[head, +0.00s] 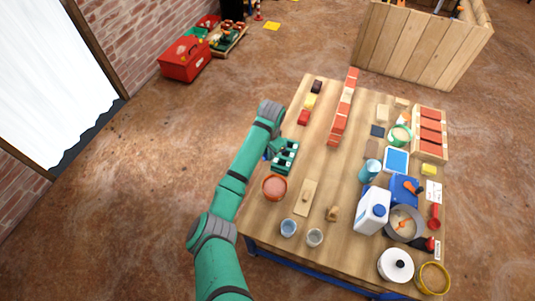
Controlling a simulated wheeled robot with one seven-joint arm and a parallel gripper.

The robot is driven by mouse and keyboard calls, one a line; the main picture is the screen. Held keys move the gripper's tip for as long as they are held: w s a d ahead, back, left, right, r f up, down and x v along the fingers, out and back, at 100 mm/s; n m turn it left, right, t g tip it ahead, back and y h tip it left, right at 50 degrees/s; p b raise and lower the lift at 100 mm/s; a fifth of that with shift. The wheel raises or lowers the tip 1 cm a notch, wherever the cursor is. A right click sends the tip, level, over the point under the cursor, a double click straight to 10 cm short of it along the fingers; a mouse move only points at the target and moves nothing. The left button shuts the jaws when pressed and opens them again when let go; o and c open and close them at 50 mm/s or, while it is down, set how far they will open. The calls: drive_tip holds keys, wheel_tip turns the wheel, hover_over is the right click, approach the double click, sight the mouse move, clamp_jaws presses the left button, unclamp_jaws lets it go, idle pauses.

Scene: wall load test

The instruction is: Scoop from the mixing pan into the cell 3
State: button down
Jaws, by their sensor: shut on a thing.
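A dark green tray of pale cells (287,158) lies by the table's left edge; I cannot tell which is cell 3. My gripper (277,148) is at its upper left side, small and partly hidden by my wrist. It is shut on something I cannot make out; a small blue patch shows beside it. An orange-rimmed round pan (274,187) with pinkish contents stands just below the tray. A grey pot (404,223) with beige contents and an orange tool stands at the right. I cannot tell for sure which of these two is the mixing pan.
A wooden board (306,198) and two small cups (288,228) (315,237) are near the orange pan. A row of red blocks (343,105) runs along the back. A white jug (372,211) and a white lidded pot (395,265) crowd the right. The table's middle is mostly clear.

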drive_tip(key=shift+a+f, duration=0.15)
drive_tip(key=shift+f, duration=0.3)
drive_tip(key=f+t+y, duration=0.1)
drive_tip(key=t+y, duration=0.1)
drive_tip(key=f+t+y, duration=0.1)
drive_tip(key=shift+s+d+f+t, duration=0.25)
drive_tip(key=shift+s+f+t, duration=0.05)
drive_tip(key=shift+s, duration=0.05)
drive_tip(key=shift+d+f+t+y, duration=0.2)
drive_tip(key=shift+f+t+y, duration=0.55)
drive_tip(key=shift+t+y, duration=0.2)
drive_tip(key=shift+s+f+t+y, duration=0.35)
drive_tip(key=shift+f+t+y, duration=0.1)
drive_tip(key=shift+t, duration=0.2)
drive_tip(key=shift+s+d+m+t+y, duration=0.1)
drive_tip(key=shift+d+m+t+y, duration=0.2)
drive_tip(key=shift+t+y, duration=0.4)
drive_tip(key=shift+t, duration=0.2)
drive_tip(key=shift+a, duration=0.15)
